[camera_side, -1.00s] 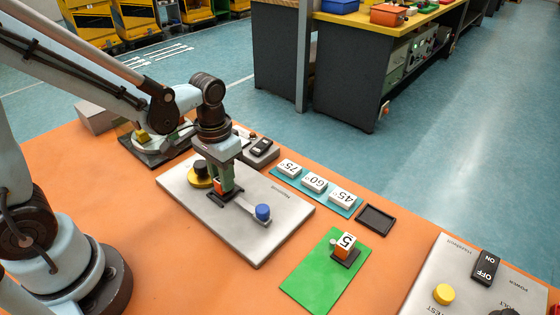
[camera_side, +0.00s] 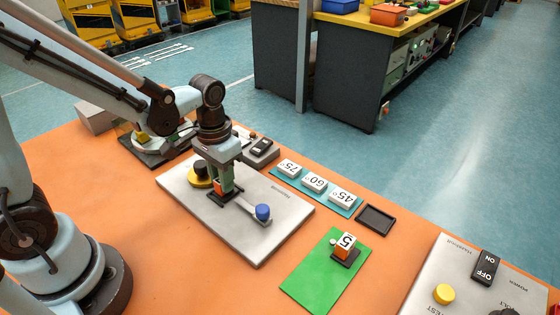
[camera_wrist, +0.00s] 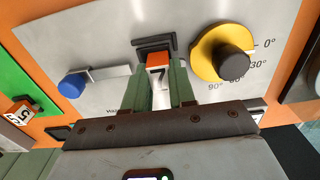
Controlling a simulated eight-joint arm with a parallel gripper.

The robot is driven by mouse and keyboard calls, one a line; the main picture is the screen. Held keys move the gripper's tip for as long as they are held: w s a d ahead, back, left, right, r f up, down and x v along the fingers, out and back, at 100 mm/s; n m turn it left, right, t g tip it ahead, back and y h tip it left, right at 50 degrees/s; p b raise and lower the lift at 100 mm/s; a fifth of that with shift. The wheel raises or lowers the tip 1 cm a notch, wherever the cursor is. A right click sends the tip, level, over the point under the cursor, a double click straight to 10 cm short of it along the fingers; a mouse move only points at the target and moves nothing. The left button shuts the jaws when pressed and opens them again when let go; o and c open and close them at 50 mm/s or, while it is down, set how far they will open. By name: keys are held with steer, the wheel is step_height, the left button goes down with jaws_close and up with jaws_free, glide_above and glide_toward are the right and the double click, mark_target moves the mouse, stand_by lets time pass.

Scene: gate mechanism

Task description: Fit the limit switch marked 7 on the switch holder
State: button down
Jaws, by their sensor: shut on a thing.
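The limit switch marked 7 (camera_wrist: 157,76) is an orange and white block between the green fingers of my gripper (camera_wrist: 158,92) in the wrist view. In the side view my gripper (camera_side: 222,180) points down over the metal plate, shut on the switch, which is mostly hidden there. The black switch holder (camera_wrist: 154,46) is right at the switch's far end in the wrist view; it also shows under the fingers in the side view (camera_side: 217,201). I cannot tell whether the switch is fully seated in it.
The metal plate (camera_side: 270,223) carries a yellow dial (camera_side: 200,180) and a lever with a blue knob (camera_side: 263,212). A switch marked 5 (camera_side: 345,245) stands on a green mat (camera_side: 315,275). White angle blocks (camera_side: 314,182) lie behind the plate, beside an empty black tray (camera_side: 375,219).

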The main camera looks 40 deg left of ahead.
steer(key=shift+f, duration=0.1)
steer(key=c, duration=0.8)
jaws_free()
steer(key=shift+c, duration=0.2)
step_height(320, 180, up, 10)
steer(key=s+a+t, duration=0.1)
steer(key=s+t, duration=0.1)
steer(key=t, duration=0.5)
steer(key=shift+s+r, duration=0.2)
steer(key=shift+s, duration=0.05)
